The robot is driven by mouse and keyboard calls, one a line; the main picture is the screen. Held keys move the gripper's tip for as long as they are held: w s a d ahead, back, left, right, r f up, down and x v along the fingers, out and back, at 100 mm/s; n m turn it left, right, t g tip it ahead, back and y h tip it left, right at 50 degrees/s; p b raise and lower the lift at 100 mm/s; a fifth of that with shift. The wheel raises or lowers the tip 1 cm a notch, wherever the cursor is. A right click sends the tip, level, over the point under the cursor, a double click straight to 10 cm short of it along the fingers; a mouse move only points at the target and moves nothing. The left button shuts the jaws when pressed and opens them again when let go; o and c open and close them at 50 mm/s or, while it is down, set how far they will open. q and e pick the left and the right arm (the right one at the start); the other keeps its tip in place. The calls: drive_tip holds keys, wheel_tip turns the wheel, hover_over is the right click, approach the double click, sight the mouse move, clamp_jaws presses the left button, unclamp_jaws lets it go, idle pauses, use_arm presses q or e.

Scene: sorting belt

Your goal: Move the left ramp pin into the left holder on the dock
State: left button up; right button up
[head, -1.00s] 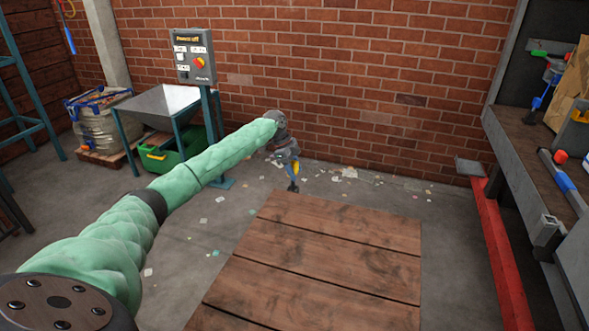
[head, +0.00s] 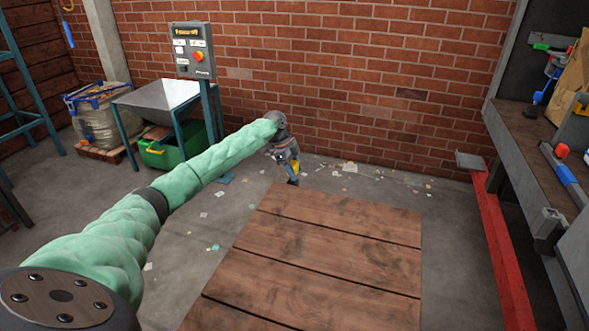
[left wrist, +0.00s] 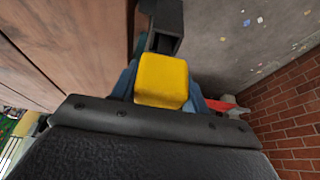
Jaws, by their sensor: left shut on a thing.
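My left gripper (head: 293,178) is at the end of the green-sleeved arm, by the far left corner of the wooden deck (head: 330,245). It is shut on a yellow-topped piece, taken to be the ramp pin (left wrist: 162,80); the yellow block sits between blue fingers in the left wrist view. The pin's lower part is hidden. A dark square bracket (left wrist: 166,30) shows just beyond the yellow block, beside the wood edge; I cannot tell if it is the left holder or if the pin touches it. My right gripper is not in view.
A grey control box (head: 193,50) on a post, a metal hopper (head: 155,100) and a green bin (head: 170,152) stand at the left. A brick wall closes the back. A red rail (head: 505,255) and a workbench (head: 535,150) are at the right. Paper scraps litter the floor.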

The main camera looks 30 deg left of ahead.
use_arm(q)
drive_tip(key=shift+f, duration=0.45)
drive_tip(key=o, duration=1.1)
drive_tip(key=shift+o, duration=0.8)
drive_tip(key=shift+f, duration=0.15)
